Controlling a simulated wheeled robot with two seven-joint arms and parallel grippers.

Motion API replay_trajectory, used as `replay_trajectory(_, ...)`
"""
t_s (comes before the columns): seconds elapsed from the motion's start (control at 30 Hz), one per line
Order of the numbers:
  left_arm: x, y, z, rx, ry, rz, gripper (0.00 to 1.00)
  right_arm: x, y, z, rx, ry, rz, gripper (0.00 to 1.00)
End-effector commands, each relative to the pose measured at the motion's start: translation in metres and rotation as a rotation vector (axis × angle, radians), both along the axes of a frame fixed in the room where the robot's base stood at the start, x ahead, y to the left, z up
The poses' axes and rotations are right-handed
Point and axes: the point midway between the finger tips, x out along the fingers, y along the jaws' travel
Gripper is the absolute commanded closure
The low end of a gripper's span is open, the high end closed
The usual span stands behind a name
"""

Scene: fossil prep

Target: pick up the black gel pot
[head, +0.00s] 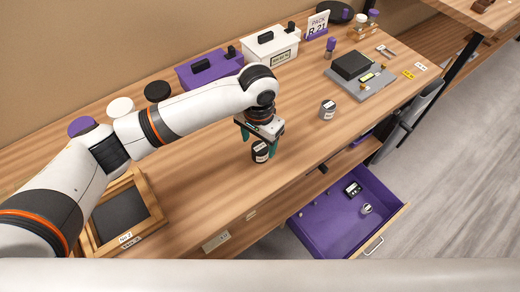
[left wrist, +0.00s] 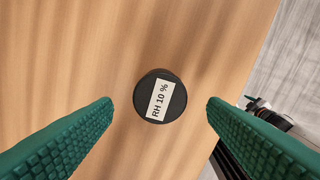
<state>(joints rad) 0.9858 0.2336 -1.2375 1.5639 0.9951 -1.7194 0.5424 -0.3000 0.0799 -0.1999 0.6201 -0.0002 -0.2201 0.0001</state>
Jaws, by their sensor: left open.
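The black gel pot (head: 260,152) stands on the wooden table near its front edge, with a white label on its side. My left gripper (head: 259,146) is above and around the pot in the head view, pointing down. In the left wrist view its green fingers (left wrist: 160,118) are open, one on each side of the pot, with a gap on both sides. My right gripper is not in view.
A grey pot (head: 328,109) stands to the right. Purple (head: 210,70) and white (head: 270,46) boxes stand at the back. A wooden-framed tray (head: 154,208) is at the left. An open purple drawer (head: 335,228) sticks out below the front edge.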

Motion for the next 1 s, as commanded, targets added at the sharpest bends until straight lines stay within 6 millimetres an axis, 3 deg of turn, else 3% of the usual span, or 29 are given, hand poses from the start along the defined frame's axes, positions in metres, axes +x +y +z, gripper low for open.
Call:
replay_trajectory(0.27, 0.003, -0.002, -0.039, 0.002, 0.001, 0.000, 0.33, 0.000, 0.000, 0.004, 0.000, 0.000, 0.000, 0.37)
replay_trajectory(0.57, 0.004, -0.002, -0.044, 0.001, -0.001, -0.002, 0.33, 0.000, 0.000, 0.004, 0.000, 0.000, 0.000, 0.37)
replay_trajectory(0.87, 0.004, -0.002, -0.044, 0.001, -0.001, -0.002, 0.81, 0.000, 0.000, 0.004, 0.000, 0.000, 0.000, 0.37)
replay_trajectory(1.0, 0.004, -0.002, -0.043, 0.001, -0.001, -0.002, 0.81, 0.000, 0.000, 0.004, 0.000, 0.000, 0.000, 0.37)
